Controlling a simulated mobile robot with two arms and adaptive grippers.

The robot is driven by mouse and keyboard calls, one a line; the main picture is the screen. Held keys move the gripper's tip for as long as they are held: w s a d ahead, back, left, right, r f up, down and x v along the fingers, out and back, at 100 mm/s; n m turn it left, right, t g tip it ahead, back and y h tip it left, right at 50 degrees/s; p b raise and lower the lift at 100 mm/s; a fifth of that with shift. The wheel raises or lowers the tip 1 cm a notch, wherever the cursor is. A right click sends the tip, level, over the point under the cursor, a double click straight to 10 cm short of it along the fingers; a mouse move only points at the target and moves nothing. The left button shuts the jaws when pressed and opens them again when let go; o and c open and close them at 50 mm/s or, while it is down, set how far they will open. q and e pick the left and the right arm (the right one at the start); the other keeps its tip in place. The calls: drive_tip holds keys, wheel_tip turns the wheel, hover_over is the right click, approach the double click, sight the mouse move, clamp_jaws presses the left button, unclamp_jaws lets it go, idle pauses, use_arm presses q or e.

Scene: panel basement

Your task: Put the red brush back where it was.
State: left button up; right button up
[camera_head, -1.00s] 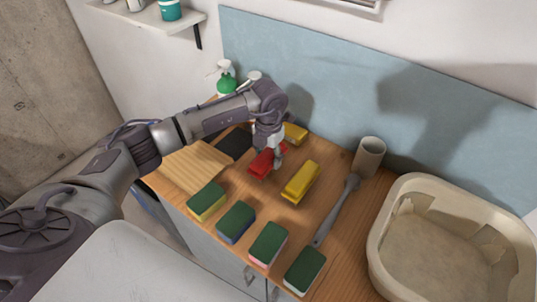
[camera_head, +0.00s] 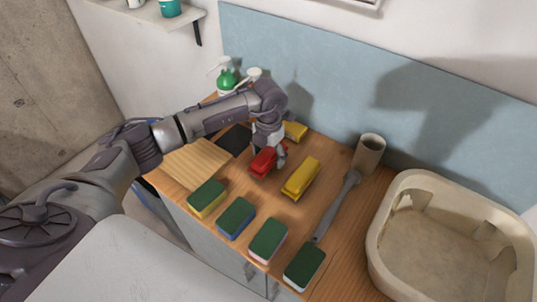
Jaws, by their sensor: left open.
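The red brush (camera_head: 263,161) lies on the wooden counter, left of a yellow brush (camera_head: 301,178). Another yellow brush (camera_head: 295,131) lies behind it, partly hidden by my arm. My left gripper (camera_head: 267,152) points down at the red brush from above, its fingers open around or beside it; I cannot tell whether they touch it. The gripper hides the far end of the red brush. My right gripper is not in view.
Several sponges with green tops (camera_head: 235,217) line the counter's front edge. A grey long-handled brush (camera_head: 336,206) and a beige cup (camera_head: 369,152) are to the right, beside a large beige basin (camera_head: 386,236). A ribbed wooden board (camera_head: 196,166) and a green bottle (camera_head: 227,80) are left.

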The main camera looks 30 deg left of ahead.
sight(268, 152)
use_arm(q)
drive_tip(key=shift+r+b, duration=0.3)
drive_tip(key=shift+r, duration=0.2)
wheel_tip(268, 152, up, 10)
drive_tip(key=b, duration=0.3)
drive_tip(key=shift+f, duration=0.2)
drive_tip(key=shift+r, duration=0.75)
